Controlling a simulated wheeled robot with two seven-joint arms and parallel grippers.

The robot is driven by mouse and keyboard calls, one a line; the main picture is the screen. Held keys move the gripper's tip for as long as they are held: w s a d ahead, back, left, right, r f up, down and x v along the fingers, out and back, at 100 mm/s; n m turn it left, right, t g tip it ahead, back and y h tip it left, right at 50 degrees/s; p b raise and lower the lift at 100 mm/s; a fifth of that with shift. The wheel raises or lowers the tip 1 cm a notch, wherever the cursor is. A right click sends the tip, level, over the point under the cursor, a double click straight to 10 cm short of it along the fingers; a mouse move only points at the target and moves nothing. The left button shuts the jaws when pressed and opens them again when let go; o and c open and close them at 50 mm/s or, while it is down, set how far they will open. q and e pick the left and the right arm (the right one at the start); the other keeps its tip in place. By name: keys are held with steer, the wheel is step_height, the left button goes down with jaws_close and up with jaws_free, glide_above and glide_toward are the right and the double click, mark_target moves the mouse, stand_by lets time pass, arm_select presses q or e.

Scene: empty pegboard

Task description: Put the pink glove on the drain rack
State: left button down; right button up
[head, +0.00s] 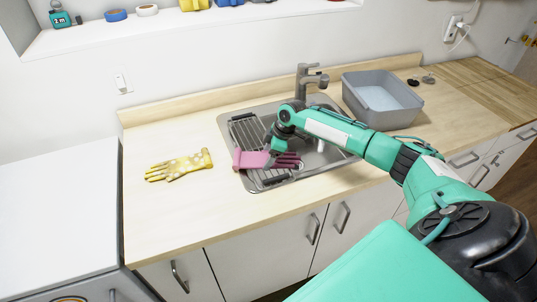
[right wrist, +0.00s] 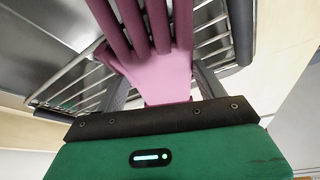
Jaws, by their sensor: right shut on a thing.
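The pink glove (head: 252,159) lies across the drain rack (head: 247,130) at the left part of the sink in the head view. Its darker fingers point right. My right gripper (head: 272,150) is over the glove and shut on it. In the right wrist view the pink glove (right wrist: 165,72) extends from between the fingers of my right gripper (right wrist: 155,95), with the metal bars of the drain rack (right wrist: 215,45) close behind it. I cannot tell whether the glove's whole length touches the bars. My left gripper is not in view.
A yellow patterned glove (head: 180,165) lies on the wooden counter left of the sink. A grey tub (head: 382,98) stands right of the faucet (head: 306,82). Small dark items (head: 421,80) lie beyond it. A shelf (head: 150,33) holds several items.

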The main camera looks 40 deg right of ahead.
steer(key=o, duration=1)
steer(key=shift+f, duration=0.1)
steer(key=shift+c, duration=0.2)
steer(key=shift+r, duration=0.25)
steer(key=shift+d+r, duration=0.2)
steer(key=shift+r, duration=0.05)
steer(key=b+v, duration=0.3)
steer(key=v, duration=0.8)
steer(key=shift+r, duration=0.15)
steer(key=shift+s, duration=0.15)
